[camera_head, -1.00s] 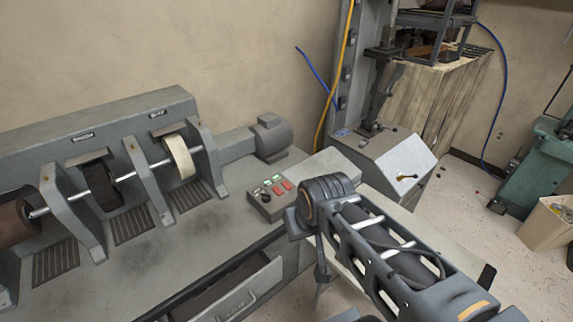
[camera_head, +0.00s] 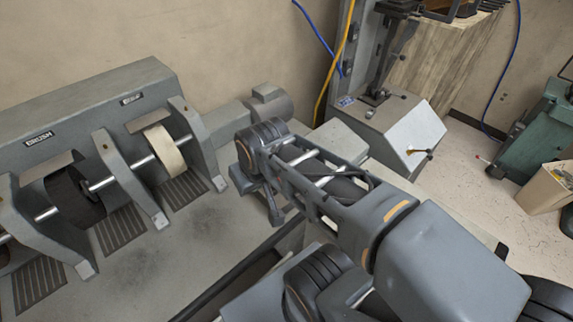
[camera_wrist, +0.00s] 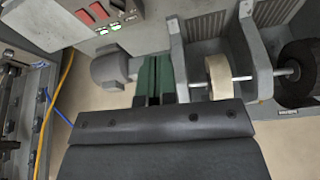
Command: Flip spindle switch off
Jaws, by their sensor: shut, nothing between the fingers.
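The control box (camera_wrist: 128,12) is at the top of the wrist view, cut by the frame's edge. It carries two red buttons (camera_wrist: 91,13) and small green-lit parts (camera_wrist: 109,29). I cannot tell which of these is the spindle switch. In the head view my arm hides the box. My gripper (camera_wrist: 156,58) shows in the wrist view as two dark green fingers side by side, shut and empty. In that view its tips are below and right of the box, apart from it and close to the grey motor (camera_wrist: 112,68).
The shaft with a pale wheel (camera_head: 164,148) and dark brush (camera_head: 75,195) stands left of my arm, between upright grey brackets (camera_head: 130,180). A grey machine with a sloped face (camera_head: 410,135) stands at the right. A yellow cable (camera_head: 335,75) hangs behind. The bench front is bare.

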